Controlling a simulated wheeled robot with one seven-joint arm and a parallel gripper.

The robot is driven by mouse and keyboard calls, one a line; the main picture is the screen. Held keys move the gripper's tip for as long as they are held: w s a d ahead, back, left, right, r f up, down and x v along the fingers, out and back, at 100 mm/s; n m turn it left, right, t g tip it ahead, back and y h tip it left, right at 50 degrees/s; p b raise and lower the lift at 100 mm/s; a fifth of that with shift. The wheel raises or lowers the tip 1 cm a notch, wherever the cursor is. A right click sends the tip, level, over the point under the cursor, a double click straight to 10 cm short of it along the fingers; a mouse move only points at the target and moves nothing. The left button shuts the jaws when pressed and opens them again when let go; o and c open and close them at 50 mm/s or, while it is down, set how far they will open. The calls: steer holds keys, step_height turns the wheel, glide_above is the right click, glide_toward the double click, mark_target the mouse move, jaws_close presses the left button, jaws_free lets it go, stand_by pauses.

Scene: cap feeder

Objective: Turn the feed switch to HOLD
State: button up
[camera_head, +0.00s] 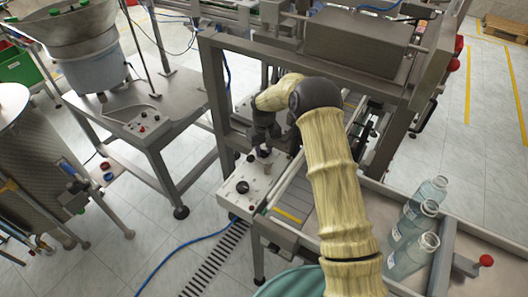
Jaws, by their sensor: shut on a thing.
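My gripper (264,151) is at the end of my cream-sleeved arm, low over a pale control panel (228,199) on the near left corner of the machine frame. It points down at the panel and is shut on a small control there, which I take to be the feed switch. The gripper hides most of that control, so its setting and any HOLD label cannot be read. A black knob (242,187) sits apart on the near part of the same panel, in front of the gripper.
The machine frame (212,90) has an upright post close to the left of my arm. A bowl feeder (70,28) stands on a separate table at the left. A blue cable (185,247) crosses the floor.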

mark_target(264, 151)
steer(key=n+b, duration=0.1)
steer(key=n, duration=0.3)
steer(key=shift+n, duration=0.4)
steer(key=o, duration=1)
steer(key=shift+r, duration=0.1)
step_height(264, 151, up, 17)
steer(key=b, duration=0.3)
steer(key=shift+a+r, duration=0.1)
steer(key=shift+r, duration=0.05)
